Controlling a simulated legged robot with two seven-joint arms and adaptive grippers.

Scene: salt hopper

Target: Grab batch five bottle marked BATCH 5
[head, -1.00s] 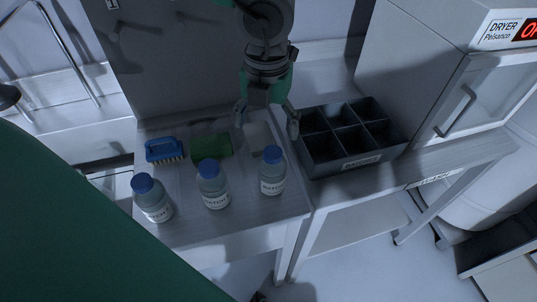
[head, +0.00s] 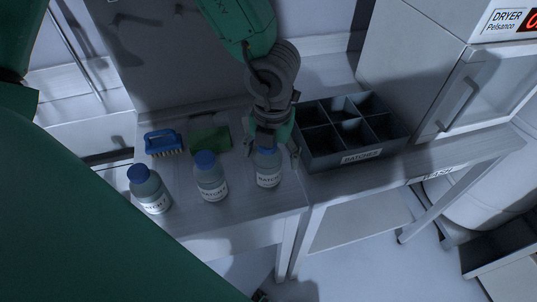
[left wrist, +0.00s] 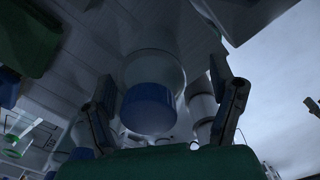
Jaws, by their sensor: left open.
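Three clear bottles with blue caps and white BATCH labels stand upright on the table: a left bottle (head: 150,190), a middle bottle (head: 211,178) and a right bottle (head: 268,170). The label numbers are too small to read. My left gripper (head: 271,149) is open above the right bottle, with its fingers on either side of the cap and upper part. In the left wrist view, the bottle's blue cap (left wrist: 148,108) lies between the two open fingers. I cannot tell whether they touch it. My right gripper is not in view.
A dark divided crate (head: 360,157) labelled BATCHES stands close right of the gripper. A blue brush (head: 162,142) and a green sponge-like block (head: 209,138) lie behind the bottles. The dryer (head: 420,70) stands at the right. The table's front edge is near the bottles.

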